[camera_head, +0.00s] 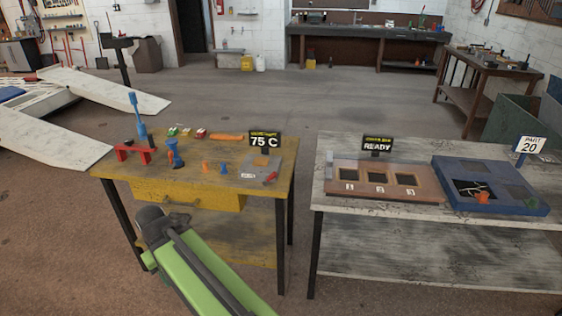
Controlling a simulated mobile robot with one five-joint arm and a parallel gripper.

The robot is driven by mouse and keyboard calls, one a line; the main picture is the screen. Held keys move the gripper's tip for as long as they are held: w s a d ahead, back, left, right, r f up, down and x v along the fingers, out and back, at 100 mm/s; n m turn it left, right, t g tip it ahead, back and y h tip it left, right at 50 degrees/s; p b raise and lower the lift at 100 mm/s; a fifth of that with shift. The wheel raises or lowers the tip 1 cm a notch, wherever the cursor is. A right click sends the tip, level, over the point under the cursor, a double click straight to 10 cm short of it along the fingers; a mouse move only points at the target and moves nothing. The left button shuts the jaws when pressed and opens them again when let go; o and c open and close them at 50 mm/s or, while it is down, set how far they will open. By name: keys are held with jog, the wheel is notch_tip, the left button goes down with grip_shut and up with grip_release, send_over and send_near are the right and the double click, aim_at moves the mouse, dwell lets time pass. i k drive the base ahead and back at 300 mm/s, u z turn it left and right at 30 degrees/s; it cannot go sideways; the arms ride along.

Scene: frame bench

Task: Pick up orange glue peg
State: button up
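A small orange peg (206,166) stands on the yellow table (140,182), just left of a small blue peg (222,168). They look apart from each other. Another small orange piece (262,160) sits at the grey plate (258,175) below the "75 C" sign. Which of these is the glue peg I cannot tell for certain. My green arm shows at the bottom, in front of the yellow table. I cannot make out gripper fingers in this view.
Blue and orange upright parts (174,155) and a red bracket (135,151) stand on the table's left. A "75 C" sign (264,141) stands behind the plate. A second table (330,200) at right holds a brown tray (425,190) and blue frame (530,205). A floor gap separates the tables.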

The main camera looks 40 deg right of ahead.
aim_at(205, 170)
jog(key=z, duration=0.3)
jog(key=i, duration=1.2)
jog(key=u, duration=0.6)
jog(key=i, duration=0.5)
jog(key=u, duration=0.2)
jog(key=k, duration=0.75)
jog(key=u, duration=0.2)
jog(key=i, duration=0.75)
jog(key=z, duration=0.1)
